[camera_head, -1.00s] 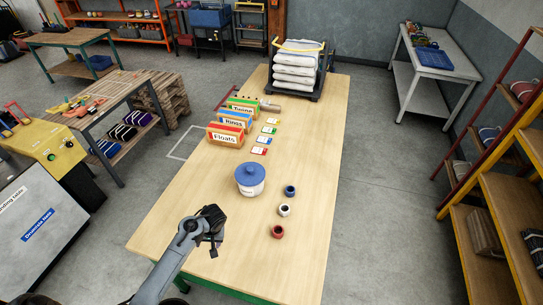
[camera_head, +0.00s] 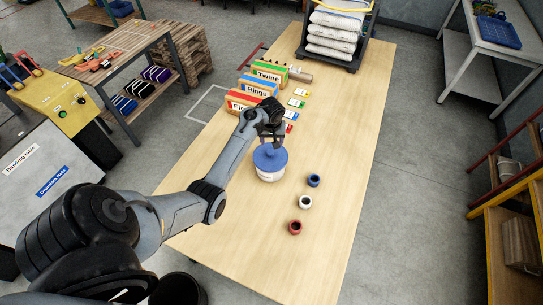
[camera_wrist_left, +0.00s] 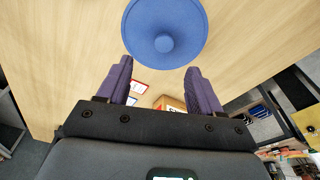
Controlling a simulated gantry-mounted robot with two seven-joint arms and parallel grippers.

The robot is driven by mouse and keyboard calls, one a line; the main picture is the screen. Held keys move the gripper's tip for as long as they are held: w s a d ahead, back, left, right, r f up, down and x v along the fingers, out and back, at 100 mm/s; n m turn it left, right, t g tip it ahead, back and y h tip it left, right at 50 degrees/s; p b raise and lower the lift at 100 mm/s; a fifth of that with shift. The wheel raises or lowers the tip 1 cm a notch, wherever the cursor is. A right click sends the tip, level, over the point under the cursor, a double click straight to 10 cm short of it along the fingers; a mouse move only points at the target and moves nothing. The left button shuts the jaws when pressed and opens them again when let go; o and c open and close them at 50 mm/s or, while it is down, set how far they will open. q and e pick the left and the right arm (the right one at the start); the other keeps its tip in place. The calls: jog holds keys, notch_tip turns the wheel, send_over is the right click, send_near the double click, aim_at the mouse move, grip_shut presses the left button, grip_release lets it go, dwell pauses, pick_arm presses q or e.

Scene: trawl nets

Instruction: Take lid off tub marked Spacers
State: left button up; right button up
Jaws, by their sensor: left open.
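The white tub (camera_head: 270,174) stands upright on the wooden table with a round blue lid (camera_head: 268,158) and knob on top. Its label is too small to read. The lid (camera_wrist_left: 165,18) fills the top middle of the left wrist view, its knob near the fingertips; the tub body is hidden there. My left gripper (camera_head: 274,140) is above the lid's far side in the head view. In the wrist view its purple-padded fingers (camera_wrist_left: 160,70) are apart with nothing between them. My right gripper is not in view.
Boxes marked Twine (camera_head: 267,72) and Rings (camera_head: 258,88), and a partly hidden third box, line the table's left side with small cards. White sacks (camera_head: 332,32) stand at the far end.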

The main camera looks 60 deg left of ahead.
aim_at(270, 152)
pick_arm(q)
jog(key=f, duration=0.3)
jog(key=shift+a+f, duration=0.2)
jog(key=shift+f, duration=0.05)
jog(key=shift+a+f+b, duration=0.1)
jog(key=shift+a+f, duration=0.1)
jog(key=shift+f, duration=0.5)
jog(key=shift+a+f+b, duration=0.15)
jog(key=shift+a+f, duration=0.05)
jog(key=shift+f, duration=0.55)
jog(key=shift+a+f+b, duration=0.1)
jog(key=shift+a+f, duration=0.1)
jog(key=shift+f, duration=0.5)
jog(key=shift+w+f, duration=0.1)
jog(key=shift+f, duration=0.6)
jog(key=c, duration=1.1)
